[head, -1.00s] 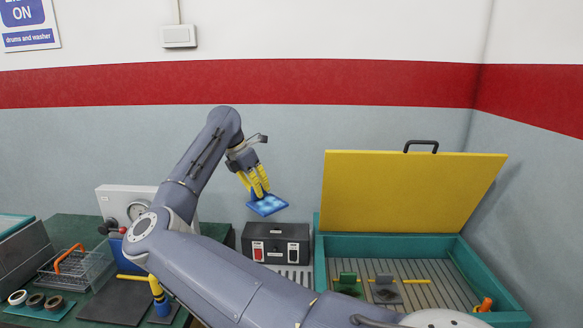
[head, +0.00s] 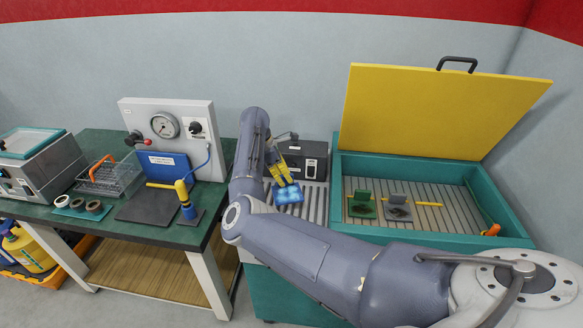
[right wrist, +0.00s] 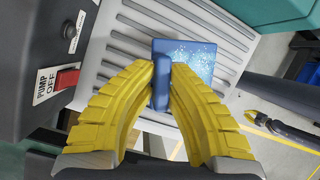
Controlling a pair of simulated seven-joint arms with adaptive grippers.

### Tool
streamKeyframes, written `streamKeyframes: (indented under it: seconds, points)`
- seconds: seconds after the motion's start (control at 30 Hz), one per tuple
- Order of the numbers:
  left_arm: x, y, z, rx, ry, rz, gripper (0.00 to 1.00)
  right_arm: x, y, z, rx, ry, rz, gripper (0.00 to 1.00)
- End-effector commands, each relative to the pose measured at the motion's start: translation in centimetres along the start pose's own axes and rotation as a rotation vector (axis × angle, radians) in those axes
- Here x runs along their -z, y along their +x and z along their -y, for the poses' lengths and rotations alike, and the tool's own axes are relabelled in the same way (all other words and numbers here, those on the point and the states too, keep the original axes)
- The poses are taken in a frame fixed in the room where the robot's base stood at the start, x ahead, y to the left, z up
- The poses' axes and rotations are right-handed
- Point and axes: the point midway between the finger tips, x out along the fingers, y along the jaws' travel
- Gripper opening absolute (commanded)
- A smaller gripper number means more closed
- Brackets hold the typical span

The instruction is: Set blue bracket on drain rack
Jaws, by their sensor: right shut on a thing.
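The blue bracket (head: 289,194) is a speckled blue plate with a darker upright tab. My right gripper (head: 284,181) has yellow fingers shut on that tab; the right wrist view shows the fingers (right wrist: 161,80) on both sides of it and the plate of the bracket (right wrist: 190,62) beyond. The drain rack (head: 316,205) is a light grey ribbed surface left of the teal tank, and its ribs (right wrist: 125,55) lie under the bracket. The bracket is over the rack, low and roughly flat; I cannot tell whether it touches. My left gripper does not show in the head view.
A black pump box (head: 303,160) with a red switch stands behind the rack. The teal tank (head: 340,190) with its yellow lid (head: 430,110) raised holds a green bracket (head: 361,204) and a grey bracket (head: 397,207). A green bench (head: 110,225) with a gauge panel is at left.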

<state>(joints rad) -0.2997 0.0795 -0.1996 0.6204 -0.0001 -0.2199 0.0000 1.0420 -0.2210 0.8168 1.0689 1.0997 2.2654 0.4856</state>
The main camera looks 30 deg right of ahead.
Motion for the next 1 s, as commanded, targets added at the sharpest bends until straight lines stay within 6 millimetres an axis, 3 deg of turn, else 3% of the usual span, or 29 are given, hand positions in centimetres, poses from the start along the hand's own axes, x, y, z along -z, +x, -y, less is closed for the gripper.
streamKeyframes:
  seconds: [0.6,1.0]
  points:
    - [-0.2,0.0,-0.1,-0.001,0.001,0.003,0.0,1.5,3.4,-0.3,0.0,0.001,0.002,0.0]
    - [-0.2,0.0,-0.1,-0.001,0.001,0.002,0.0,1.7,3.8,-0.4,-0.001,0.002,0.001,0.0]
